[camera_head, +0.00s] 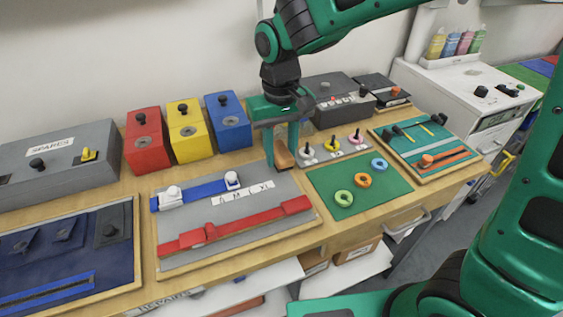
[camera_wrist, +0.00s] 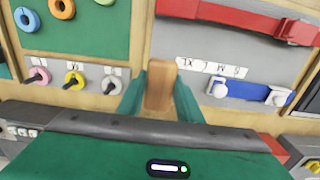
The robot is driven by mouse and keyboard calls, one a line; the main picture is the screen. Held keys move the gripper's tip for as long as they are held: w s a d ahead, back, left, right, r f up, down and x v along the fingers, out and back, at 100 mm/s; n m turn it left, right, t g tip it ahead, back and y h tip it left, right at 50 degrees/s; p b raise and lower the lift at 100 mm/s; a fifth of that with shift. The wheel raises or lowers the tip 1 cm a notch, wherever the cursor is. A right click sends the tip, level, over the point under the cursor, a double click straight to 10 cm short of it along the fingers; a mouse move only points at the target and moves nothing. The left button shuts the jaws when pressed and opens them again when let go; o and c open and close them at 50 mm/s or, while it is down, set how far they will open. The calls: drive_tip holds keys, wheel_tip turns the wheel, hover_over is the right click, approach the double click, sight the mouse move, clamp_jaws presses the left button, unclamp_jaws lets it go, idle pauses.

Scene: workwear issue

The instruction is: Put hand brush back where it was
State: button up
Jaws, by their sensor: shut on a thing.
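My gripper (camera_head: 282,150) is shut on the hand brush (camera_head: 284,157), whose brown wooden part shows between the fingers. In the wrist view, the brush (camera_wrist: 162,80) stands up between the two green fingers, and any bristles are hidden. In the head view, the gripper points down at the back of the wooden bench, between the grey mat (camera_head: 240,215) and the pegs with rings. I cannot tell whether the brush touches the bench.
A blue belt (camera_head: 205,190) and a red belt (camera_head: 232,228) lie on the grey mat. A green mat (camera_head: 325,200) with rings lies to the right, beside a tool tray (camera_head: 450,165). Red (camera_head: 147,140), yellow (camera_head: 189,128) and blue (camera_head: 228,120) boxes stand behind.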

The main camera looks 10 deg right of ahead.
sight(282, 150)
drive_tip(key=shift+d+f, duration=0.15)
drive_tip(key=shift+f, duration=1.9)
drive_tip(key=shift+f, duration=0.1)
drive_tip(key=o, duration=1)
wheel_tip(282, 150, up, 12)
drive_tip(key=shift+w+r, duration=0.1)
drive_tip(key=shift+r, duration=0.05)
